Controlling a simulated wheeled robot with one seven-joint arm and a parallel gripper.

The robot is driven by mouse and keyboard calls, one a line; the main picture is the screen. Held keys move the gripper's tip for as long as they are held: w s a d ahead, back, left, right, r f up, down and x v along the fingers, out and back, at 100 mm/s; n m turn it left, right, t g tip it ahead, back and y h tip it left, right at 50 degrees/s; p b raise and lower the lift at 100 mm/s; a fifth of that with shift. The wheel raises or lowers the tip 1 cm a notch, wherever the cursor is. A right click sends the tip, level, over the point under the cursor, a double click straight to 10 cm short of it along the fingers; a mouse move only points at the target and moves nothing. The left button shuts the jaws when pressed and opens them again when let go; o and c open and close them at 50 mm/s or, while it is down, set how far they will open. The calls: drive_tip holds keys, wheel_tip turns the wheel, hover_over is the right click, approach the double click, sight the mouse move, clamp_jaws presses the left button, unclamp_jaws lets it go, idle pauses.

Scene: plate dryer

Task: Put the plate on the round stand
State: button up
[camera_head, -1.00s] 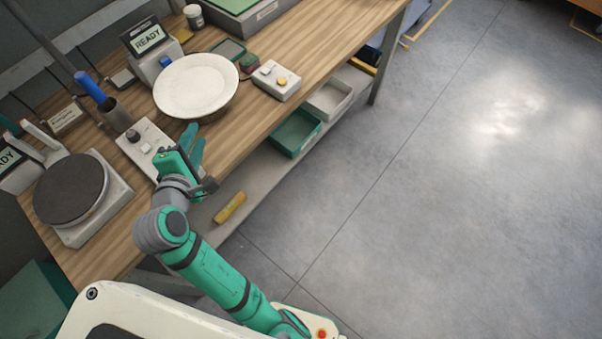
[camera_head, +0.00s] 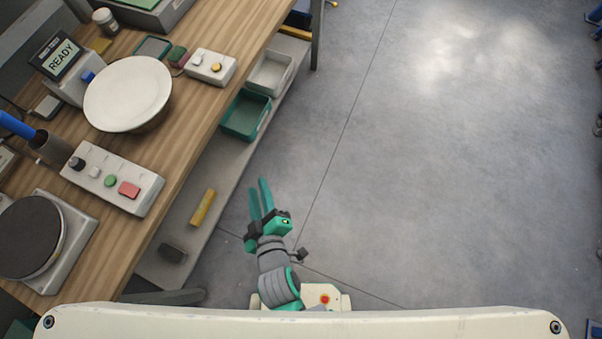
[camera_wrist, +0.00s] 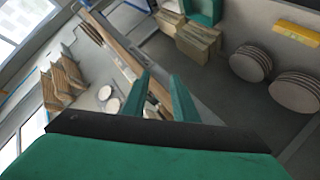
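A white round plate (camera_head: 128,90) lies on the left side of the wooden bench in the head view. A brownish rounded support shows under its lower edge and is mostly hidden. A dark round disc (camera_head: 28,236) on a square grey base sits at the bench's near left, cut by the picture edge. It is a round stand in shape. My gripper (camera_head: 261,187) is out over the floor beside the bench, well to the right of both, and empty. Its two teal fingers stand apart. In the wrist view my gripper (camera_wrist: 161,77) also shows a gap between its fingers.
A control box (camera_head: 112,178) with knobs and buttons lies between plate and disc. A holder (camera_head: 48,147) with a blue-handled tool and a READY display (camera_head: 58,56) stand nearby. A white switch box (camera_head: 210,67) is right of the plate. A lower shelf holds bins (camera_head: 246,114). Floor right is clear.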

drive_tip(key=s+d+r+m+t+h, duration=0.1)
drive_tip(key=s+d+r+m+h, duration=0.2)
drive_tip(key=s+d+m, duration=0.8)
drive_tip(key=shift+s+r+m+t+h, duration=0.15)
drive_tip(key=shift+s+m+t+h, duration=0.35)
drive_tip(key=shift+s, duration=0.75)
drive_tip(key=shift+d, duration=0.1)
